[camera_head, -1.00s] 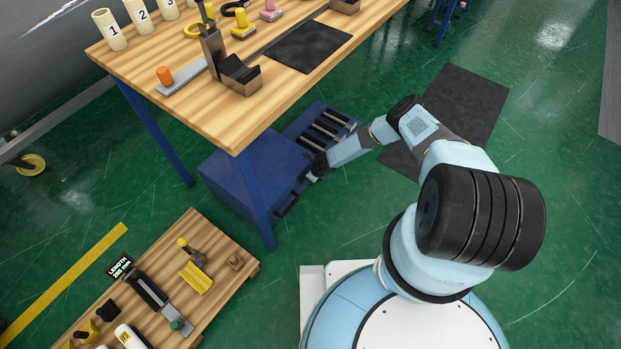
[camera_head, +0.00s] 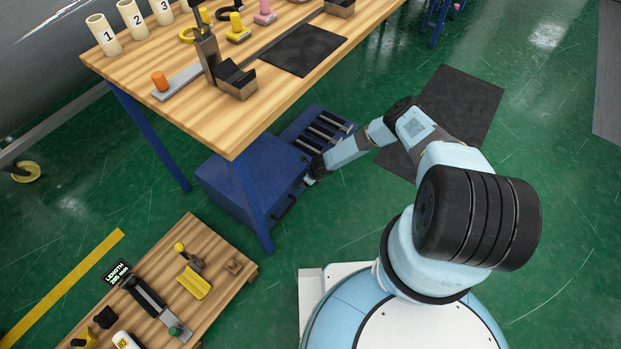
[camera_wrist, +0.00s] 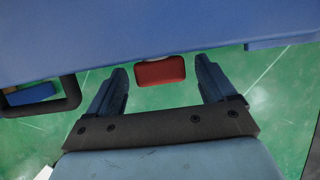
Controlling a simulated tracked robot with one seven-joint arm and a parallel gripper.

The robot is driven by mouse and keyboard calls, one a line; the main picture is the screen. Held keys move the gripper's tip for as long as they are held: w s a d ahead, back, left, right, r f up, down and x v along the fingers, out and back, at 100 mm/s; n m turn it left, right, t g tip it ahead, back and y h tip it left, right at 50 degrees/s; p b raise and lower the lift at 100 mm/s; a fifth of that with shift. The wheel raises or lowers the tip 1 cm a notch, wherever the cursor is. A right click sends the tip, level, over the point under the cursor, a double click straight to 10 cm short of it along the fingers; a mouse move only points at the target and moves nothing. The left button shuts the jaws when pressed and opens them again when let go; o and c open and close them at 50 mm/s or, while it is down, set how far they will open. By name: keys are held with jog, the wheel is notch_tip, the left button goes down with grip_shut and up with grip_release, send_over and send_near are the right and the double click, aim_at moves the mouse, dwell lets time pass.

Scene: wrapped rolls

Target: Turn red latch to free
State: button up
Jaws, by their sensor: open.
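The red latch (camera_wrist: 160,72) is a small rounded red block at the lower edge of the blue cabinet (camera_wrist: 140,25) in the wrist view. My gripper (camera_wrist: 162,68) is open, with one dark blue finger on each side of the latch. Gaps show between the latch and both fingers, and I see no contact. In the head view the blue cabinet (camera_head: 220,188) stands partly under the table, and my gripper (camera_head: 311,179) is low at its right side. The latch cannot be made out there.
A black handle (camera_wrist: 73,95) sticks out at the left in the wrist view. The wooden table (camera_head: 215,120) overhangs the cabinet, and its blue leg (camera_head: 250,205) stands close in front. A low wooden bench (camera_head: 215,255) with tools is at lower left. Green floor lies open around my base.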

jog(key=v, duration=1.3)
jog(key=shift+r, duration=0.15)
jog(key=shift+s+d, duration=0.1)
